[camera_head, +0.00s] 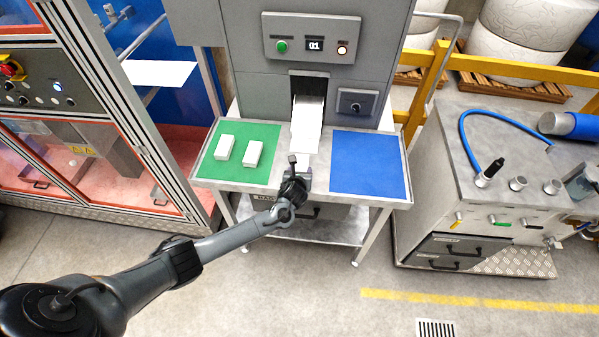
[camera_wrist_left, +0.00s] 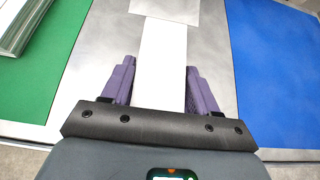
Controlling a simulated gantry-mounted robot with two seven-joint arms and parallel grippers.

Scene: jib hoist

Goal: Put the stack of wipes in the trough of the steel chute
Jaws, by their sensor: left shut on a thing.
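My left gripper (camera_head: 293,172) is over the front middle of the bench, below the chute. In the left wrist view its purple fingers (camera_wrist_left: 162,85) are shut on a long white block, which looks like a stack of wipes (camera_wrist_left: 162,55). The gripper mostly hides this stack in the head view. The pale chute (camera_head: 308,112) slopes down out of the machine's opening; a pale patch lies at its lower end. Just beyond the held stack is a white surface (camera_wrist_left: 168,8); I cannot tell if they touch. My right gripper is not in view.
Two white blocks (camera_head: 253,154) (camera_head: 225,146) lie on the green mat (camera_head: 262,178) at left. The blue mat (camera_head: 368,165) at right is empty. The grey machine (camera_head: 250,75) stands behind the bench. A steel cabinet (camera_head: 450,190) stands at the right.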

